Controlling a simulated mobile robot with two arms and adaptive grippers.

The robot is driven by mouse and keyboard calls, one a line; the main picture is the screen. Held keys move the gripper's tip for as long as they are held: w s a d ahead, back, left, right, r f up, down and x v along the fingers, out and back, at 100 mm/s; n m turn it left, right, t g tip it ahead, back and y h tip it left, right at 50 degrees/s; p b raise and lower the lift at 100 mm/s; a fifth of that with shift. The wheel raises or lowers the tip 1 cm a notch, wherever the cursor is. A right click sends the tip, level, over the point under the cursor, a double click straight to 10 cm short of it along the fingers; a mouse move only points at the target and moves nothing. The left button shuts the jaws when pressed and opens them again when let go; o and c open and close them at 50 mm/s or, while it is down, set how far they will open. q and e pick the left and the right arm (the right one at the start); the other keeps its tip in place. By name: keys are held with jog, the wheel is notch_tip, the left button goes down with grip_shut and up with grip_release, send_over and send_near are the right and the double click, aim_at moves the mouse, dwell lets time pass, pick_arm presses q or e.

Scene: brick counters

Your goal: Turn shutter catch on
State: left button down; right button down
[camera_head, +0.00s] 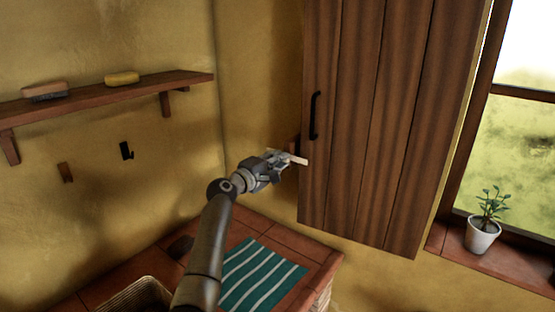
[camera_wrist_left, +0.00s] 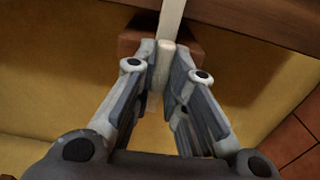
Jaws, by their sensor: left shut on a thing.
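The wooden shutter (camera_head: 385,125) is a tall panel of brown vertical planks with a black handle (camera_head: 315,115) near its left edge. The shutter catch is a pale bar (camera_head: 300,161) at the shutter's lower left edge. My left gripper (camera_head: 284,158) is shut on the catch, and the bar sticks out past the fingertips toward the shutter. In the left wrist view the pale bar (camera_wrist_left: 171,18) runs up from between the fingers, in front of a reddish-brown block (camera_wrist_left: 132,36). The fingers hide part of the bar. My right gripper is not in view.
A wall shelf (camera_head: 110,93) with a brush (camera_head: 45,91) and a yellow sponge (camera_head: 122,78) is at left. A black hook (camera_head: 126,150) hangs below. A striped cloth (camera_head: 262,277) lies on the tiled counter. A potted plant (camera_head: 482,235) stands on the windowsill at right.

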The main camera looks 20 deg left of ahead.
pick_arm(q)
jog(key=shift+d+f, duration=0.1)
jog(key=shift+f, duration=0.05)
jog(key=c, duration=1.5)
grip_release()
jog(key=shift+o, duration=0.2)
jog(key=v, duration=1.2)
